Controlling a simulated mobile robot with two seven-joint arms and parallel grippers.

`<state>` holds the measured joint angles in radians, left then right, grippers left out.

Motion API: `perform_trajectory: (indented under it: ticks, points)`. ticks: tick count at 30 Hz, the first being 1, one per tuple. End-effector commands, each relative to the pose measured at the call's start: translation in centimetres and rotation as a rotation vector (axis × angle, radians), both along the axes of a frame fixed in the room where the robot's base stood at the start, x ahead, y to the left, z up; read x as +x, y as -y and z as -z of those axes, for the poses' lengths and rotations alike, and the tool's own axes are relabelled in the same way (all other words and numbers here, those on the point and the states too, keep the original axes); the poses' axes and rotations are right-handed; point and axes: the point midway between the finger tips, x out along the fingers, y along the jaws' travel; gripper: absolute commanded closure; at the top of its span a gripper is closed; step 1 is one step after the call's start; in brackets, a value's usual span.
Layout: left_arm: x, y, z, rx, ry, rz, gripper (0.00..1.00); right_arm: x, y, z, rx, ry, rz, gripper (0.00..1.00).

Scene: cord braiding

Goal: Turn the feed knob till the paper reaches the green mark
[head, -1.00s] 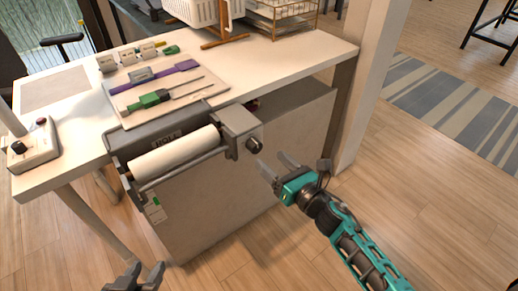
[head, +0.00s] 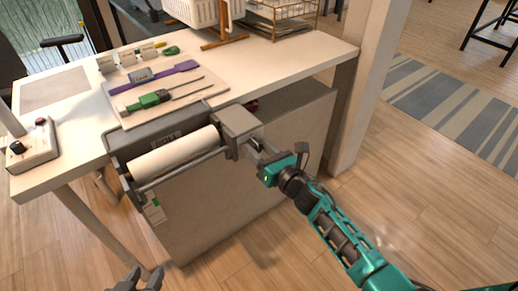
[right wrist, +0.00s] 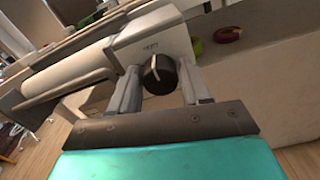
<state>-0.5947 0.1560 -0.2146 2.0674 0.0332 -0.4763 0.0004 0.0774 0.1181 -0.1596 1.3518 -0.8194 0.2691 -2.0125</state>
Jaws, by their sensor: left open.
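The white paper roll (head: 175,153) sits in a grey holder on the front of the table. The dark feed knob (right wrist: 160,74) is on the grey box (head: 237,125) at the roll's right end. My right gripper (head: 259,150) is at the knob. In the right wrist view the knob stands between its two open fingers, with small gaps beside it. The knob is mostly hidden by the gripper in the head view. A small tag with a green mark (head: 154,204) hangs below the roll's left end. My left gripper (head: 139,281) is open and empty at the bottom edge.
On the table lie a board (head: 178,98) with green and purple tools, a switch box (head: 32,147) at left, and a white basket (head: 203,10) at the back. A pale post (head: 365,80) stands right of the table. The floor in front is clear.

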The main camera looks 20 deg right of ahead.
Motion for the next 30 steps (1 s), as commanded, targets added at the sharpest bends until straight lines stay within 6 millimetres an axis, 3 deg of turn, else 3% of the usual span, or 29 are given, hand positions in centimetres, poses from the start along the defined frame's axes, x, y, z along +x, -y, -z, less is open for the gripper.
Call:
perform_trajectory:
  ticks: [12, 23, 30]
  points:
    - [0.02, 0.0, -0.01, 0.0, 0.0, 0.0, 0.57, -0.03, 0.01, 0.01, 0.0, 0.0, 0.0, 0.91]
    - [0.1, 0.15, -0.09, -0.006, 0.001, -0.004, 0.57, -0.02, 0.05, 0.02, 0.068, -0.025, 0.0, 0.91]
    - [0.21, 0.25, -0.22, -0.011, 0.004, -0.006, 0.57, 0.0, 0.08, 0.03, 0.229, -0.083, -0.001, 0.91]
